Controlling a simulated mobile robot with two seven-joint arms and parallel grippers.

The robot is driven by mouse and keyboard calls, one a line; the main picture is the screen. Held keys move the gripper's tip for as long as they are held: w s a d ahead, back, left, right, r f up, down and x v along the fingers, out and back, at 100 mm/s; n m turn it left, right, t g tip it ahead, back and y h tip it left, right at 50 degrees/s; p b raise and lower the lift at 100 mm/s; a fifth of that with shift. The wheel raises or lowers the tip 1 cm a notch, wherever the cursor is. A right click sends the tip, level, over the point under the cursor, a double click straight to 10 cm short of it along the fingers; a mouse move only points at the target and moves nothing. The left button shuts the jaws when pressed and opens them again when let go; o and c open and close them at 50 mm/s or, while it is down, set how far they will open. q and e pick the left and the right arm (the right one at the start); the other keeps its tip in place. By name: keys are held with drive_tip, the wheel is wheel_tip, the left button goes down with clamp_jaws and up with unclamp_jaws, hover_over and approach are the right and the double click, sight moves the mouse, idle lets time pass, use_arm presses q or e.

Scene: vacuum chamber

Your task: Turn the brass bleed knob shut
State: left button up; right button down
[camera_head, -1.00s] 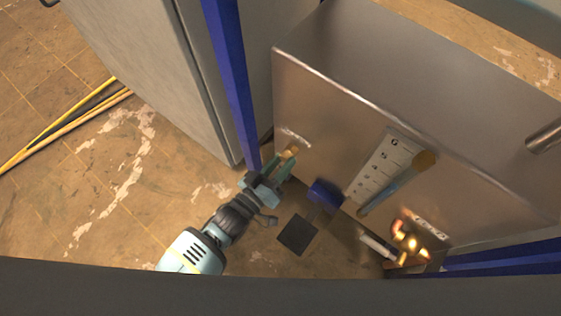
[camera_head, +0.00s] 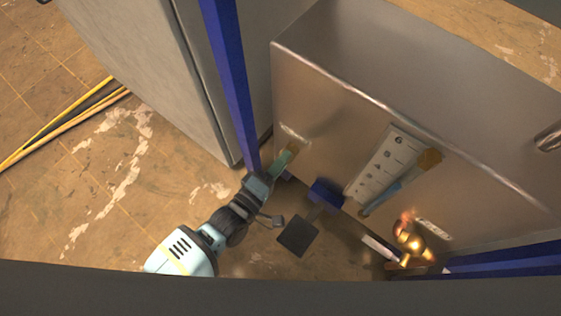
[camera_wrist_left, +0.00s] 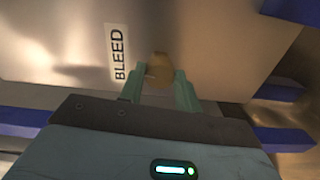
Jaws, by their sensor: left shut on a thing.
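The brass bleed knob (camera_wrist_left: 160,68) sits on the metal panel beside a white label reading BLEED (camera_wrist_left: 118,53) in the left wrist view. My left gripper (camera_wrist_left: 159,84) is shut on the knob, with one green finger on each side of it. In the head view my left gripper (camera_head: 285,158) reaches the lower left of the cabinet front, and the knob is mostly hidden by its fingers there. My right gripper is not in view.
The metal cabinet (camera_head: 400,100) carries a lever (camera_head: 400,188) by a marked scale plate (camera_head: 377,168). A brass fitting (camera_head: 412,243) is at its right. A blue block (camera_head: 325,193) and dark plate (camera_head: 298,236) are near my wrist. A blue post (camera_head: 232,85) stands left.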

use_arm(q)
drive_tip(key=shift+n, duration=0.6)
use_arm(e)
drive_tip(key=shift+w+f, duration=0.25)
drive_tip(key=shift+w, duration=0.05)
use_arm(q)
drive_tip(key=o, duration=1)
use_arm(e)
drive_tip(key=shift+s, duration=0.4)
use_arm(q)
drive_tip(key=shift+p+v, duration=1)
drive_tip(key=shift+v, duration=2.95)
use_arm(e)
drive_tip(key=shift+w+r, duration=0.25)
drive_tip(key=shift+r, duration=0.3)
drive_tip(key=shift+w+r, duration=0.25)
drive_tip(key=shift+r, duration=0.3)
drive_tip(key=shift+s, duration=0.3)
use_arm(q)
drive_tip(key=shift+r, duration=0.1)
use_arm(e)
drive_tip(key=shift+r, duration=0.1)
